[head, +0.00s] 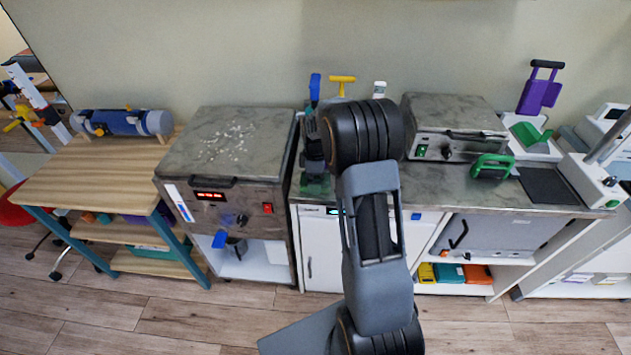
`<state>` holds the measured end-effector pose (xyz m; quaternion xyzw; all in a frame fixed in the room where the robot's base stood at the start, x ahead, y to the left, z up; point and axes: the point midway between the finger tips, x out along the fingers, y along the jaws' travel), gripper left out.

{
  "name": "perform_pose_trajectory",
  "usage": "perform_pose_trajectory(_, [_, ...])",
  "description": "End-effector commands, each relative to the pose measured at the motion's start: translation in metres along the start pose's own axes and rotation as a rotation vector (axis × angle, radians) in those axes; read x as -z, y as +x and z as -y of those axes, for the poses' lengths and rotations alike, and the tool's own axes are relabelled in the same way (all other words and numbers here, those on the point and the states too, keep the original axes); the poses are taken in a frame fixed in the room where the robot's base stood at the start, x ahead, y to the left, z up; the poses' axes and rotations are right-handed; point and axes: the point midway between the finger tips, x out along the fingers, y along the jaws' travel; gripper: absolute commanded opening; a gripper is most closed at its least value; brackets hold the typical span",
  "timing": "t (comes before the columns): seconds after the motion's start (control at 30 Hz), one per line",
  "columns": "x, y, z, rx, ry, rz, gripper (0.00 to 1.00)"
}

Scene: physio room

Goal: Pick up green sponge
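No object in the head view is clearly a green sponge. A green block-like item with a dark opening (491,167) sits on the dark counter, in front of the grey metal box, right of my arm. A flatter green piece (530,133) lies in a white tray farther right, and a teal-green item (449,273) lies on the low shelf. I cannot tell which of these, if any, is the sponge. My arm rises through the middle of the view and hides part of the counter. My gripper's fingers do not show.
Left stand a stained metal cabinet (270,150) and a wooden table (85,180) with a blue roll (122,122). Wooden floor (110,318) lies open in front.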

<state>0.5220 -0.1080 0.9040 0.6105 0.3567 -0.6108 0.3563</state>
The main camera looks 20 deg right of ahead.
Motion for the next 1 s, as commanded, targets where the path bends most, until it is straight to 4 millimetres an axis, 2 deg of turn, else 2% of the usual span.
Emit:
perform_pose_trajectory(0.17, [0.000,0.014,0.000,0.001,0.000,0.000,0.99])
perform_pose_trajectory(0.43, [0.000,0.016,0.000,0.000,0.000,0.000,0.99])
perform_pose_trajectory(1.0, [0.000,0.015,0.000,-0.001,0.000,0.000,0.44])
